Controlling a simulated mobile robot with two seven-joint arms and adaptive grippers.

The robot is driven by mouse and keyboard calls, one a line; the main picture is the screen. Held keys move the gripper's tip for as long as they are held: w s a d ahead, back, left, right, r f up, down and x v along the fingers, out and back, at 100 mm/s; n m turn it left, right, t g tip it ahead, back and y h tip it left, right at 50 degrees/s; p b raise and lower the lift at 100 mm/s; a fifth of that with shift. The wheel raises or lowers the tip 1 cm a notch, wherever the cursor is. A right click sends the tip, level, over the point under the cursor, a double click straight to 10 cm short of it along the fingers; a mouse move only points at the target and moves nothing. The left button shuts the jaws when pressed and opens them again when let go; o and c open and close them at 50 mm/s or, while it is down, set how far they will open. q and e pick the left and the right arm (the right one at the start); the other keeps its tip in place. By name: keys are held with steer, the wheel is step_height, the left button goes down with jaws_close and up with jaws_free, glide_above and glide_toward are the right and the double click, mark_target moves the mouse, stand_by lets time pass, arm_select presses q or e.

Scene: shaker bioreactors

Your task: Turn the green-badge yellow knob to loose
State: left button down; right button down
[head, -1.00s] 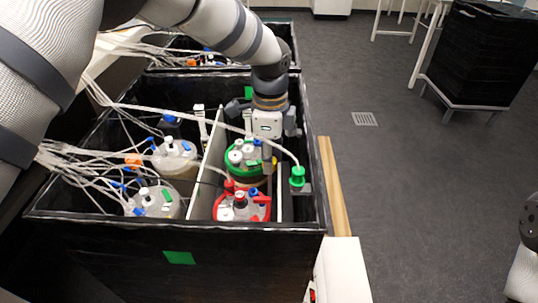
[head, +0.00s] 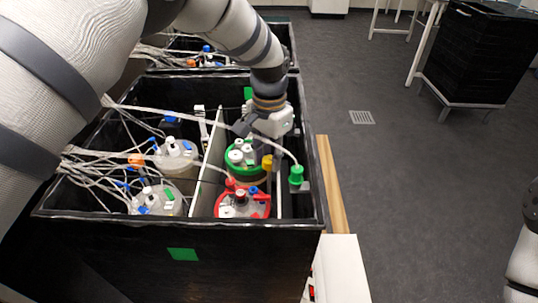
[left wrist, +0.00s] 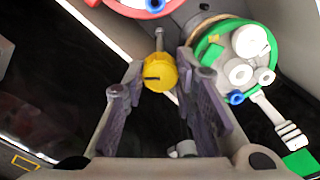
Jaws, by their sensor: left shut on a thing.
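The yellow knob (head: 267,163) is beside the green-ringed vessel (head: 238,171) in the black box. In the left wrist view the yellow knob (left wrist: 160,73) shows a short dark line on its face. My left gripper (left wrist: 160,62) has one finger on each side of the knob and is shut on it. In the head view my left gripper (head: 272,150) reaches down at the vessel's right side, tilted, its fingertips partly hidden. The green-ringed vessel (left wrist: 212,50) is right of the fingers in the wrist view. My right gripper is out of view.
A red-ringed vessel (head: 243,206) stands in front of the green one. A white divider (head: 207,165) separates them from two vessels at left with many tubes. A clear tube crosses above to a green fitting (head: 296,175) by the right wall.

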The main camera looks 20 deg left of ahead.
arm_select(q)
steer(key=n, duration=0.4)
steer(key=shift+n, duration=2.3)
steer(key=c, duration=1.3)
jaws_free()
step_height(320, 180, up, 12)
